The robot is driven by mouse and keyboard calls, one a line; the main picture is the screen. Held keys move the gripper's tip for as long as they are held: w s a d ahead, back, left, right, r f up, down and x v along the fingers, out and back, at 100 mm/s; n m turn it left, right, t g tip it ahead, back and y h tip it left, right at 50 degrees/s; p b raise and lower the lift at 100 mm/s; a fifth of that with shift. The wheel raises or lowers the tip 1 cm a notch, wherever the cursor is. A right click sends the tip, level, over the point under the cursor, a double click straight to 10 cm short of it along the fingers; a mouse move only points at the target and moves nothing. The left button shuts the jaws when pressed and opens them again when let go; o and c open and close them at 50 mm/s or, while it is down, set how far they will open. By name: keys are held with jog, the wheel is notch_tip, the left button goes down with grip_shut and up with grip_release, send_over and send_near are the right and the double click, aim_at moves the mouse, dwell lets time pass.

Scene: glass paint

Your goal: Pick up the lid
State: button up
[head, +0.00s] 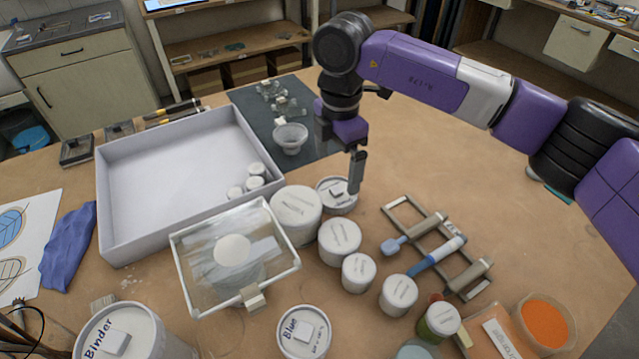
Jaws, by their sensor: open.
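A round white lid (331,204) with a small raised square handle and partly hidden lettering tops a container in the middle of the table. My gripper (354,184) points down over its right side. One finger shows clearly and covers part of the lid; the gap between the fingers is hard to see. No lid appears held by it. Other lids with square handles are the "Blue" lid (318,345) at the bottom and the "Binder" lid (136,326) at the bottom left. Which lid the task means cannot be told from the labels.
Several white-capped jars (340,237) stand close around the lid. A large white tray (112,205) is to the left, with a glass panel (200,265) in front. A tool rack (405,210) lies at right, near an orange bowl (545,322). The table's right rear is clear.

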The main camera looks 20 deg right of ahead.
aim_at(336, 190)
jog(key=shift+s+f+p, duration=0.1)
jog(key=shift+f+p, duration=1)
jog(key=shift+f, duration=2.75)
jog(key=c, duration=1.1)
jog(key=shift+c, duration=0.2)
jog(key=shift+r, duration=0.15)
notch_tip(336, 190, up, 17)
jog(key=b, duration=0.4)
